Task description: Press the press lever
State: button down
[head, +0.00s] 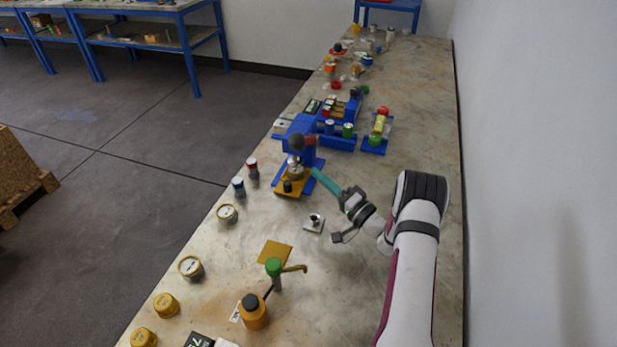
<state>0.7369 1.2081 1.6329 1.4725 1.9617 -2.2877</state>
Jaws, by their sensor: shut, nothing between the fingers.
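The press (303,127) is a blue device on a blue base, standing on the long table. Its lever appears to end in a dark round knob (296,141) at the upper front. Below the knob are a pale round part (295,168) and a yellow-brown plate (291,187) with a small dark piece (287,186) on it. My gripper (316,174), with teal fingers, points toward the press from the right. It is shut and empty, with its tips just right of the pale part and lower in the picture than the knob. I cannot tell whether it touches the press.
Blue fixtures with green and dark cylinders (348,130) stand behind the press. Several small jars (190,267) line the left table edge. A green-topped post (274,268) and an orange bottle (253,312) stand nearer. A wall runs along the right.

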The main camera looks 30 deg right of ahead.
jog(key=s+d+f, duration=0.3)
jog(key=s, duration=0.1)
jog(key=shift+s+d, duration=0.35)
jog(key=shift+d, duration=0.05)
dwell(0.5)
